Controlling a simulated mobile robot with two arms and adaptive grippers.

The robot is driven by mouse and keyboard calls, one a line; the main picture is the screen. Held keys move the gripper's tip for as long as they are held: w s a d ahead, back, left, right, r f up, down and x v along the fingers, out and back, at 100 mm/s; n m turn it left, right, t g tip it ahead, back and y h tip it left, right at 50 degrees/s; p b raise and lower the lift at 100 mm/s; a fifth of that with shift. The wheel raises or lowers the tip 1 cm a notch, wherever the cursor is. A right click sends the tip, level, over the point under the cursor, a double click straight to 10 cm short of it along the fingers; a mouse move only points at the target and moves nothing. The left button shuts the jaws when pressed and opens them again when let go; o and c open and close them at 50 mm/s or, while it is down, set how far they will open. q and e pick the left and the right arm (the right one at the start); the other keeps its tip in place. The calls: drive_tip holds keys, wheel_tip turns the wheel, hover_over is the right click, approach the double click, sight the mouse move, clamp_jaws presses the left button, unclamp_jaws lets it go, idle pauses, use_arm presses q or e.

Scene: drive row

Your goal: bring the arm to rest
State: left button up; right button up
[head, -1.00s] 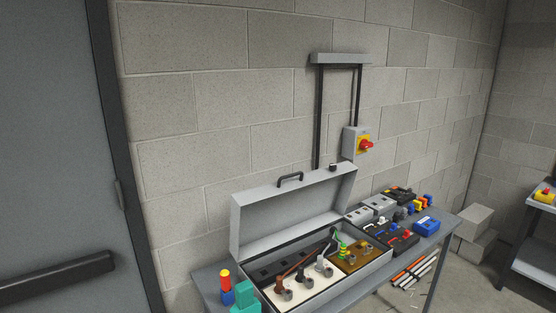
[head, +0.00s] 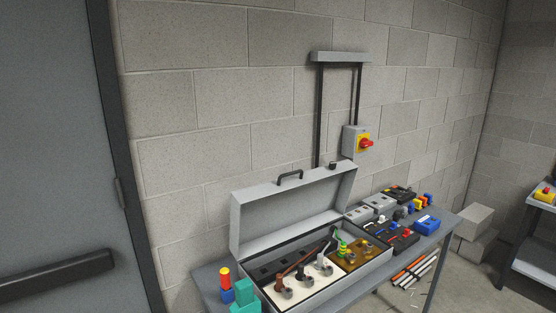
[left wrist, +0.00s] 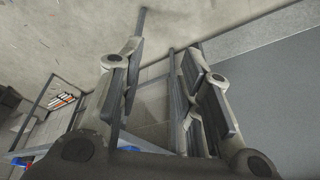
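My left gripper (left wrist: 160,100) shows in the left wrist view with its two fingers wide apart and nothing between them. Behind the fingers are the floor, a table leg and a grey panel. No arm or gripper of mine shows in the head view. My right gripper is in neither view.
A grey table (head: 357,290) stands against the block wall. On it are an open grey case (head: 262,223) with wires and terminals, teal blocks (head: 243,298), a blue box (head: 427,225) and small parts. A red-yellow switch (head: 363,144) is on the wall. A grey door (head: 55,140) is left.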

use_arm(q)
drive_tip(key=s+f+g+b, duration=0.1)
drive_tip(key=s+f+b, duration=0.1)
drive_tip(key=f, duration=1.1)
drive_tip(key=s+f+b, duration=0.1)
drive_tip(key=f+b, duration=0.1)
drive_tip(key=f, duration=1.2)
drive_tip(key=s+a+f+g+b, duration=0.1)
drive_tip(key=s+a+f+b, duration=0.2)
drive_tip(key=s+f, duration=1.3)
wheel_tip(320, 180, down, 2)
drive_tip(key=shift+s+f+b, duration=0.1)
drive_tip(key=shift+s+b, duration=0.15)
drive_tip(key=shift+b, duration=0.1)
